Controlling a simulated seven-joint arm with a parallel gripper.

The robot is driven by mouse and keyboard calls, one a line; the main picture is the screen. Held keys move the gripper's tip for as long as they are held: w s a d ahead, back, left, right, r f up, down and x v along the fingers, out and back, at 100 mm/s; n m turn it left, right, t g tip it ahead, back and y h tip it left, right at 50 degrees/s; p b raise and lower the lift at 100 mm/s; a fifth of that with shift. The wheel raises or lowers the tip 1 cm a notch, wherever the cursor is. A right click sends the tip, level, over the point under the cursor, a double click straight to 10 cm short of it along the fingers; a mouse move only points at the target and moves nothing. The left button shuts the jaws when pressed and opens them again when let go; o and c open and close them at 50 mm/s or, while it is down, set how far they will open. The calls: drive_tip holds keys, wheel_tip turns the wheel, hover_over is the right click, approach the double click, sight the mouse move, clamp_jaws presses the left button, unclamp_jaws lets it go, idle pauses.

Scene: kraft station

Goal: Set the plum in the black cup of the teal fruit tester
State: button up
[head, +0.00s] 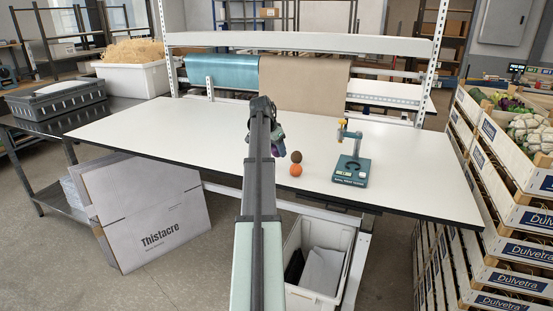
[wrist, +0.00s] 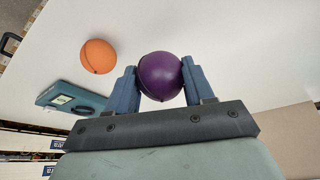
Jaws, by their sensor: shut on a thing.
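The purple plum (wrist: 160,76) is between the two blue fingers of my gripper (wrist: 160,72) in the wrist view. My gripper is shut on it. In the head view my gripper (head: 278,143) is over the middle of the white table, left of the teal fruit tester (head: 352,171). The tester stands upright on the table, with a post and a yellow-tipped arm above its base. Its teal base also shows at the left of the wrist view (wrist: 90,97).
Rolls of teal and brown paper (head: 305,82) hang at the back. Vegetable crates (head: 510,190) stack at the right. The table's left side is clear.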

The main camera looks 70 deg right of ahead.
wheel_tip(320, 180, up, 4)
drive_tip(key=shift+f, duration=0.1)
drive_tip(key=shift+s+d+r, duration=0.15)
drive_tip(key=shift+s+r, duration=0.1)
drive_tip(key=shift+s, duration=0.05)
drive_tip(key=s+d, duration=0.3)
drive_tip(key=s, duration=1.1)
drive_tip(key=s+d, duration=0.4)
drive_tip(key=s, duration=1)
drive_tip(key=shift+s+r, duration=0.15)
drive_tip(key=shift+f, duration=2.75)
drive_tip(key=shift+f, duration=0.55)
